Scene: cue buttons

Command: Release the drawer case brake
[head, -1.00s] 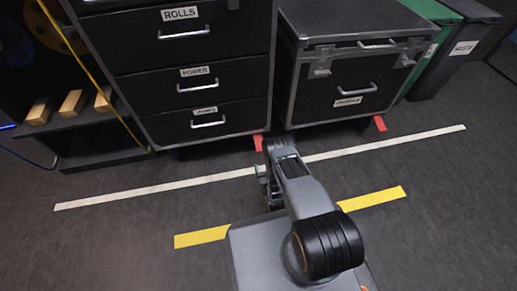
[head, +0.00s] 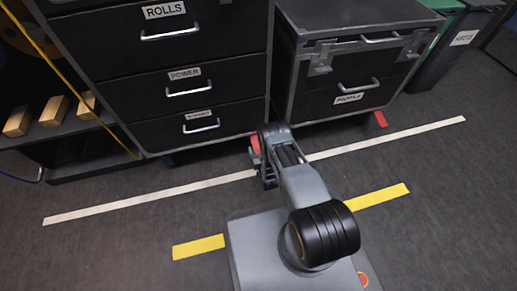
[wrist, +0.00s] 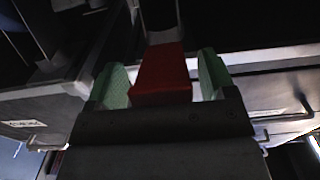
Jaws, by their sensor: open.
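The drawer case (head: 168,50) is black with metal edges and labelled drawers. Its red brake pedal (head: 255,147) sticks out at the bottom right corner, partly hidden by my arm. My gripper (head: 264,172) is low in front of this corner, mostly hidden behind my arm link. In the wrist view my gripper (wrist: 164,82) is open, with one green-padded finger on each side of the red pedal (wrist: 163,75). The pedal lies between the fingers, with a small gap beside the right finger; contact on the left side cannot be told.
A second black case (head: 345,60) labelled PROFILE stands right, with its own red pedal (head: 381,119). A shelf with wooden blocks (head: 52,115) is on the left. A white floor strip (head: 140,201) and yellow strips (head: 198,247) cross the clear floor in front.

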